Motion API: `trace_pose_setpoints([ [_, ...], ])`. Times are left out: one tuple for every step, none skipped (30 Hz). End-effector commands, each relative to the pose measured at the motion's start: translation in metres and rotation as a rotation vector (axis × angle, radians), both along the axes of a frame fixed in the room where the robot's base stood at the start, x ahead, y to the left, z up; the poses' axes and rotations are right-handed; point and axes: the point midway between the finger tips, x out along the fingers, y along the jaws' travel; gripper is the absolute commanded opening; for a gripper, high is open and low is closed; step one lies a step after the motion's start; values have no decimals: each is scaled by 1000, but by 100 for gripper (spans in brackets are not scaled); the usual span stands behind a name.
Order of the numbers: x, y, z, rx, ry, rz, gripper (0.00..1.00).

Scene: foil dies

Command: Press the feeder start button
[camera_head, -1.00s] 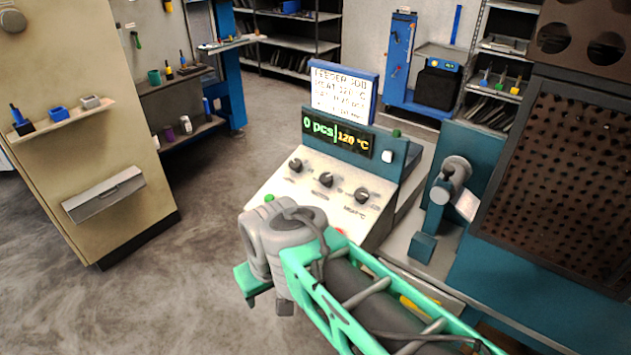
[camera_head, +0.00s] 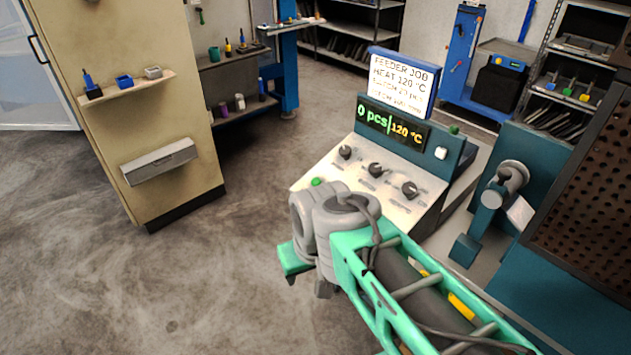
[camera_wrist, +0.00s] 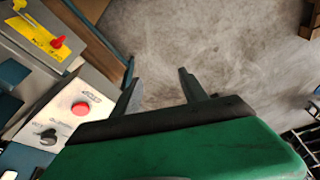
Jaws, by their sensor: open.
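The feeder's sloped white control panel (camera_head: 331,168) has a green button (camera_head: 316,182) at its near left corner, just beyond my wrist; its label is unreadable. Three dark knobs sit above it in a row. In the wrist view a red button (camera_wrist: 80,108) and a black knob (camera_wrist: 48,137) show on the panel, left of my fingers. My gripper (camera_wrist: 157,82) is open and empty, its two fingers apart over the floor, beside the panel and touching nothing visible. In the head view my wrist hides the fingertips and the panel's near edge. The green button is not identifiable in the wrist view.
The feeder display (camera_head: 391,122) reads 0 pcs and 120 °C, below a job sign (camera_head: 403,80). A teal machine (camera_head: 530,160) stands right of the panel. A beige cabinet (camera_head: 120,60) stands at left. The grey floor (camera_head: 130,280) between is clear.

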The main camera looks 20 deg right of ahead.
Motion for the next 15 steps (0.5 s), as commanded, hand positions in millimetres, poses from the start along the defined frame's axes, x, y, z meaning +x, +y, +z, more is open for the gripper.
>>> trace_pose_setpoints([
  [0, 0, 0, 0, 0, 0, 46],
  [0, 0, 0, 0, 0, 0, 44],
  [0, 0, 0, 0, 0, 0, 41],
  [0, 0, 0, 0, 0, 0, 38],
  [0, 0, 0, 0, 0, 0, 36],
  [0, 0, 0, 0, 0, 0, 32],
  [0, 0, 0, 0, 0, 0, 30],
  [0, 0, 0, 0, 0, 0, 27],
  [0, 0, 0, 0, 0, 0, 24],
  [0, 0, 0, 0, 0, 0, 22],
  [0, 0, 0, 0, 0, 0, 19],
  [0, 0, 0, 0, 0, 0, 16],
  [0, 0, 0, 0, 0, 0, 14],
  [0, 0, 0, 0, 0, 0, 11],
  [0, 0, 0, 0, 0, 0, 8],
])
